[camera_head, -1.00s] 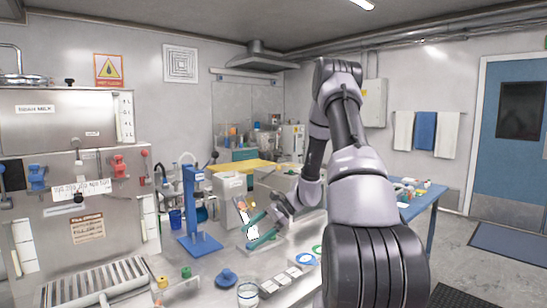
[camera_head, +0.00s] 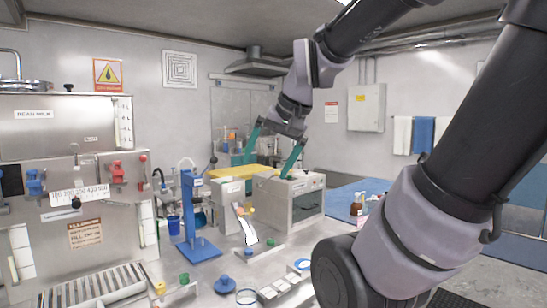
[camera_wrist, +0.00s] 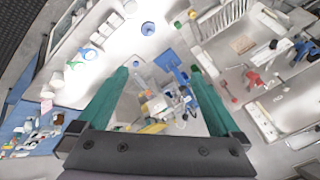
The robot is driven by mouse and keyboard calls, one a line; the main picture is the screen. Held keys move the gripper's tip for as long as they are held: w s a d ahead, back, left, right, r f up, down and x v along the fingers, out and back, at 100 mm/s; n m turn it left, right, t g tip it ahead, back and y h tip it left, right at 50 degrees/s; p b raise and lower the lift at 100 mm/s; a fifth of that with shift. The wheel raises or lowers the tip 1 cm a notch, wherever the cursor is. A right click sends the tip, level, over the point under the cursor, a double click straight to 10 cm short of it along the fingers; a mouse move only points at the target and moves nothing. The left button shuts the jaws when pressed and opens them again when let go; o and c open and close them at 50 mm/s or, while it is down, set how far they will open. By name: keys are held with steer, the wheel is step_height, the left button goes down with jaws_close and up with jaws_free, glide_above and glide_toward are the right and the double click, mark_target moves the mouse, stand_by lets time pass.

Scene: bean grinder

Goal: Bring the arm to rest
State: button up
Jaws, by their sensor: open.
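My arm rises from the lower right, runs out of the top of the picture and comes back down to the gripper. In the wrist view the gripper (camera_wrist: 160,72) is also open and empty, with the steel counter (camera_wrist: 150,55) some way below. Whether the fingertips clear the machine top is hard to tell.
A blue stand (camera_head: 190,215) stands left of the machine. Blue and green knobs, a glass (camera_head: 246,296) and a small white tray sit on the counter front. A bean-milk machine (camera_head: 60,125) fills the left. A blue table (camera_head: 345,192) with bottles is right. Open air surrounds the raised arm.

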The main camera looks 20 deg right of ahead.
steer(key=shift+s+d+r+n+t, duration=0.15)
steer(key=shift+s+r+t, duration=0.15)
steer(key=shift+s, duration=0.3)
steer(key=shift+s+d+r+n+t, duration=0.15)
steer(key=shift+s+r+t, duration=0.15)
steer(key=shift+s, duration=0.25)
